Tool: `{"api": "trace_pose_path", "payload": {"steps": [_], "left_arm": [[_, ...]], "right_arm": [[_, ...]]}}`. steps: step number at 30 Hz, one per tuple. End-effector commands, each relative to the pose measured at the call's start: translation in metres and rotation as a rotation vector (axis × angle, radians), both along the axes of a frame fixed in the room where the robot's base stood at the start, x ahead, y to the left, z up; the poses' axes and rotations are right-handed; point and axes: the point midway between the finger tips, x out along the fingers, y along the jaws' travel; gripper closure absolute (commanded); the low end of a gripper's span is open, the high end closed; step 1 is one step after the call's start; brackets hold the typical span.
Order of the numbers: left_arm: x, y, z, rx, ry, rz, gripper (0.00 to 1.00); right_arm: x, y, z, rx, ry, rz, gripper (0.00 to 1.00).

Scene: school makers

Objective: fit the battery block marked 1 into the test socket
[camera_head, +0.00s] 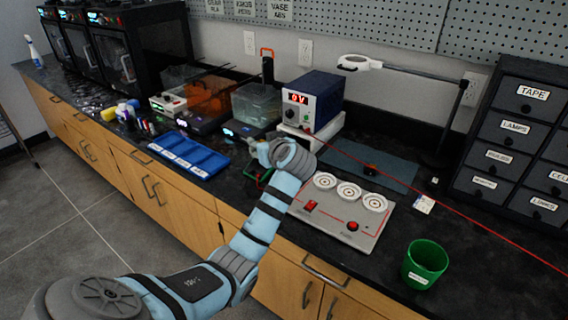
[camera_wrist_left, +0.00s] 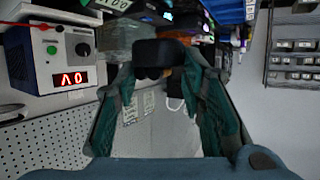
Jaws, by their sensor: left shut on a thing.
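My left gripper (camera_head: 262,150) is above the bench, in front of the blue power supply, with its fingers partly hidden by its own wrist. In the left wrist view, its two teal fingers (camera_wrist_left: 160,72) are shut on a dark block (camera_wrist_left: 158,50). I take this for the battery block; no number shows on it. A grey test panel (camera_head: 318,222) with three round white pieces (camera_head: 349,191), a red switch and a red button lies to the right of the gripper. I cannot tell which part is the test socket. My right gripper is not in view.
The power supply (camera_head: 312,101) also shows in the left wrist view (camera_wrist_left: 47,62). A blue compartment tray (camera_head: 188,152) lies left of the gripper. A blue-grey mat (camera_head: 393,177), a green cup (camera_head: 425,264) and labelled drawers (camera_head: 522,132) are to the right. A red line crosses the right side.

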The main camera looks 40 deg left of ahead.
Motion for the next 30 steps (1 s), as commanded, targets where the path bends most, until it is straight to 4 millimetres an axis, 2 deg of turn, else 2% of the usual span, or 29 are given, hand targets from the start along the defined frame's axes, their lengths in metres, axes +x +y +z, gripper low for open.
{"api": "trace_pose_path", "payload": {"steps": [1,2,6,10,14,24,30], "left_arm": [[0.004,0.006,-0.009,0.009,0.009,-0.105,0.92],[0.007,0.005,-0.018,0.008,0.010,-0.179,0.92],[0.012,-0.011,-0.049,0.005,0.013,-0.490,0.92],[0.007,-0.029,-0.061,0.003,0.008,-0.657,0.92],[0.006,-0.034,-0.071,0.002,0.005,-0.695,0.92],[0.006,-0.034,-0.116,0.001,0.005,-0.692,0.92],[0.006,-0.034,-0.124,0.000,0.004,-0.692,0.92]], "right_arm": [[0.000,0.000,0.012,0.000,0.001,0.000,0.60],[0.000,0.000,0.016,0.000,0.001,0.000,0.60],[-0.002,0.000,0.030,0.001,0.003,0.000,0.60],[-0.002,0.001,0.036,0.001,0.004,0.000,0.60],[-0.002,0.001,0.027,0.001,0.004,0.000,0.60],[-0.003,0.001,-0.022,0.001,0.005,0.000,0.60],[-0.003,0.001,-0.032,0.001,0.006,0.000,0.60]]}}
